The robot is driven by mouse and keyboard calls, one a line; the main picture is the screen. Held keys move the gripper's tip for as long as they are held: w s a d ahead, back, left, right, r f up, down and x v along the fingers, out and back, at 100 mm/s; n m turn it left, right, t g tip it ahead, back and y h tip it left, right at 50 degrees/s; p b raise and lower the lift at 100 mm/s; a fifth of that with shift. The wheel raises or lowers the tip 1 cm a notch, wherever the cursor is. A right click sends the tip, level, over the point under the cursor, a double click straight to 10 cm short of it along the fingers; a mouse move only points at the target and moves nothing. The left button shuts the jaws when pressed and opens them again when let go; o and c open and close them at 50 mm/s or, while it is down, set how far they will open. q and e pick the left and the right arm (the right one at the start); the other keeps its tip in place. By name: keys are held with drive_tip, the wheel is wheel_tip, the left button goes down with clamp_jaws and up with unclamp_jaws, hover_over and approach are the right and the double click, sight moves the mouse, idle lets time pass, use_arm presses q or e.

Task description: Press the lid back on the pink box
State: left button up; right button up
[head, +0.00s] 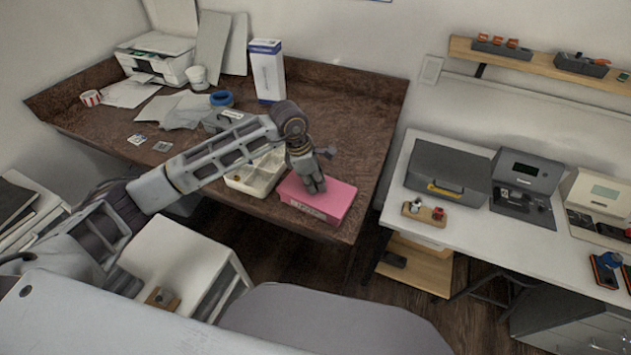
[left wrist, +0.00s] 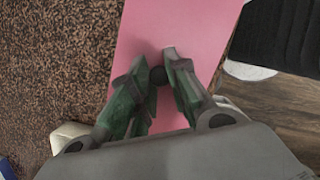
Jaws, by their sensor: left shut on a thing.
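The pink box (head: 308,209) lies flat near the front right edge of the brown desk, with a pale label on its front side. Its pink lid (head: 342,191) is on top; I cannot tell whether it is fully seated. The lid's flat pink top also fills the middle of the left wrist view (left wrist: 185,22). My left gripper (head: 316,189) points down onto the lid's top. In the left wrist view its fingers (left wrist: 157,72) close around a small dark round knob over the pink surface. My right gripper is not in view.
A cream compartment tray (head: 240,183) stands directly left of the pink box. Behind are a grey box (head: 222,121), blue tape (head: 222,98) and a tall white carton (head: 267,72). The brown desk (head: 365,130) is clear behind and right of the box. A white table stands farther right.

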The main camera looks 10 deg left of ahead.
use_arm(q)
drive_tip(key=shift+f+b, duration=0.35)
drive_tip(key=shift+f, duration=0.05)
idle(0.4)
drive_tip(key=o, duration=1.4)
drive_tip(key=shift+r, duration=0.15)
drive_tip(key=shift+r+p, duration=0.55)
drive_tip(key=shift+r, duration=0.65)
drive_tip(key=shift+r+p, duration=0.8)
drive_tip(key=shift+r, duration=1.35)
